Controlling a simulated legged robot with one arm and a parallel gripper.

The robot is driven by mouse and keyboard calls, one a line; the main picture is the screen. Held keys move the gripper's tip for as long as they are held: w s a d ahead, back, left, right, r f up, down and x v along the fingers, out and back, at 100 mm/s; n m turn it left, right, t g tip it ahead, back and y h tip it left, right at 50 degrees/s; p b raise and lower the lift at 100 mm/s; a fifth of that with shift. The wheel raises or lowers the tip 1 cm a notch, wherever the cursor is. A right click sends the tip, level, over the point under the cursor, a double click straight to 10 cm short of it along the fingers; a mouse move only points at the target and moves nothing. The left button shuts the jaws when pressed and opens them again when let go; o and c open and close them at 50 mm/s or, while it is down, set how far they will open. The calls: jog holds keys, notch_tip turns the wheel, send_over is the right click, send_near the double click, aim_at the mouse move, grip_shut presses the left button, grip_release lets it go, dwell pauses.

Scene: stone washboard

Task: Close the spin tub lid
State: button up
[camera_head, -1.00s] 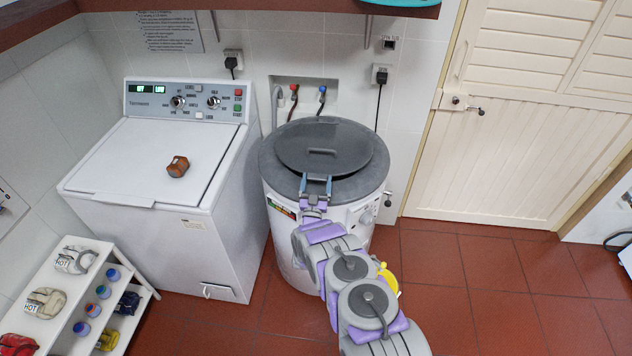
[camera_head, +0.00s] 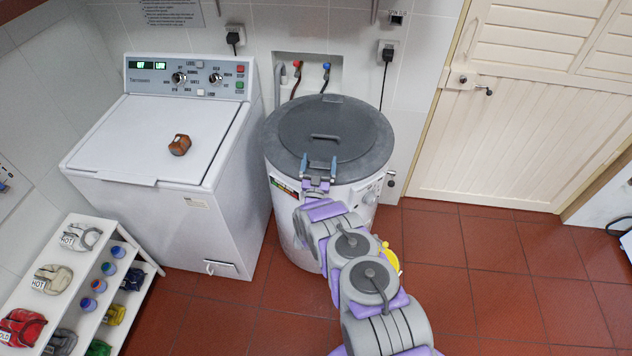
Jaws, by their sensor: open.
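The spin tub (camera_head: 291,216) is a white round drum with a dark grey top rim, right of the washing machine. Its round grey lid (camera_head: 323,120) lies flat, or nearly so, on the rim, with a handle (camera_head: 325,137) near its front. I cannot tell whether a small gap is left under it. My gripper (camera_head: 319,165) is at the front edge of the tub's top, just below the handle. Its two blue-grey fingers are apart with nothing between them. My arm hides part of the tub's front.
A white washing machine (camera_head: 130,215) with a brown object (camera_head: 180,145) on its lid stands to the left. A white shelf (camera_head: 90,265) with bags and bottles is at the lower left. Hoses and plugs are on the wall behind. Red floor is free to the right, before the cream door (camera_head: 520,120).

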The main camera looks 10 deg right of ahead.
jog(key=p+v, duration=0.1)
jog(key=v, duration=1.5)
jog(key=shift+f, duration=0.3)
jog(key=shift+s, duration=0.15)
